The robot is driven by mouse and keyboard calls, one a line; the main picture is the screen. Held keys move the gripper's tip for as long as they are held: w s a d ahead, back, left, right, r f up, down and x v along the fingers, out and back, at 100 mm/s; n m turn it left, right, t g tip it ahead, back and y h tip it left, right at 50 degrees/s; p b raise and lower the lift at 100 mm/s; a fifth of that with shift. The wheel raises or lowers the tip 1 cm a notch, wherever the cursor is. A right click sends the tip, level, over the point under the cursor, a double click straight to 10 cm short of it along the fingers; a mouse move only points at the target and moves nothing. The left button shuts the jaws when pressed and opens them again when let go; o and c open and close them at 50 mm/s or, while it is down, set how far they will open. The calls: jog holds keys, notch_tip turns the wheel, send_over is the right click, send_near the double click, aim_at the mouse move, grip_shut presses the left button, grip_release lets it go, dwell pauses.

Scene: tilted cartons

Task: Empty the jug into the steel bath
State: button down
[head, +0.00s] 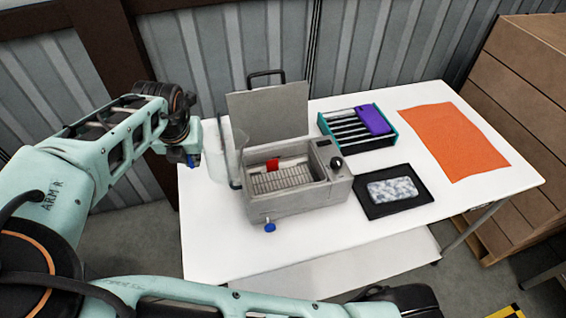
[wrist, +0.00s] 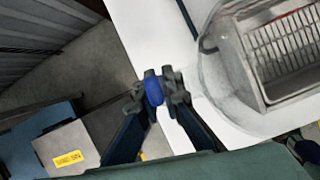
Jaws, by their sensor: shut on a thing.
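The clear jug (head: 217,160) is at the left side of the steel bath (head: 270,207), partly overlapping its edge in the head view. In the wrist view the jug's clear wall (wrist: 212,75) curves in front of the bath (wrist: 246,70). My gripper (head: 194,160) is left of the jug; in the wrist view its fingers (wrist: 155,90) are shut on the jug's blue handle (wrist: 154,92). The bath's lid (head: 268,112) stands open, with a wire rack (head: 283,180) and a red piece (head: 272,165) inside. The jug's contents and exact tilt cannot be made out.
A teal rack with a purple piece (head: 373,120) stands right of the bath. A black mat (head: 380,207) bears a mottled packet (head: 393,190). An orange mat (head: 455,140) lies at the right. A blue tap (head: 270,227) sticks out from the bath's front.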

jog(key=shift+a+f+h, duration=0.15)
jog(key=shift+f+h, duration=0.15)
jog(key=shift+w+f+h, duration=0.1)
jog(key=shift+f+h, duration=0.2)
jog(key=shift+a+f, duration=0.2)
jog(key=shift+a, duration=0.05)
dwell(0.5)
